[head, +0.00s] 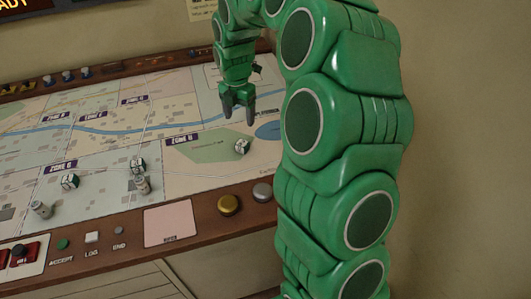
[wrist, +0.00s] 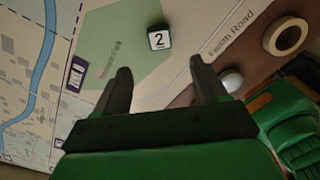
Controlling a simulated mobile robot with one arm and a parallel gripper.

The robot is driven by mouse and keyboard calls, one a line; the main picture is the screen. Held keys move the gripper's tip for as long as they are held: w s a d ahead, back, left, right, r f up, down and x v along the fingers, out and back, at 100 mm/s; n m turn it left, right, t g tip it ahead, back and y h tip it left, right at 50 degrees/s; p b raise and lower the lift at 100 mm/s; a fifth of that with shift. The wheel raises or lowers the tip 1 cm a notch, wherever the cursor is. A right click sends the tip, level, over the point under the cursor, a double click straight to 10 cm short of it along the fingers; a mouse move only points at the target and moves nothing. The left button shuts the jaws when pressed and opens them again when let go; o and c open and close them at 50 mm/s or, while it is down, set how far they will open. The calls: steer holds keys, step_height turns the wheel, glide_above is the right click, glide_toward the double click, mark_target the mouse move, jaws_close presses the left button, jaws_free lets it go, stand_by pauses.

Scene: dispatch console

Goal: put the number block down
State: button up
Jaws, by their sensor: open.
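A small white-and-green number block (head: 241,146) sits on the green area of the map on the console. In the wrist view, the block (wrist: 160,37) shows a black 2 on its top face. My gripper (head: 238,106) hangs above the map. In the wrist view, my gripper (wrist: 160,72) has its two dark fingers spread apart with nothing between them. The block lies beyond the fingertips, apart from them.
Other similar blocks (head: 70,181) (head: 137,165) and small grey cylinders (head: 40,208) (head: 142,185) stand on the map's left. Map around the block is clear.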

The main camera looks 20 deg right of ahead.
steer(key=s+r+m, duration=0.4)
steer(key=s+m, duration=0.2)
steer(key=s, duration=0.4)
steer(key=s+r+m, duration=0.4)
steer(key=s+m, duration=0.3)
steer(key=s, duration=0.4)
steer(key=s+d+m+g, duration=0.1)
steer(key=s+m, duration=1.3)
steer(key=s, duration=0.6)
steer(key=shift+s+g, duration=0.25)
steer(key=shift+g, duration=0.15)
steer(key=shift+o, duration=0.3)
steer(key=shift+d, duration=0.1)
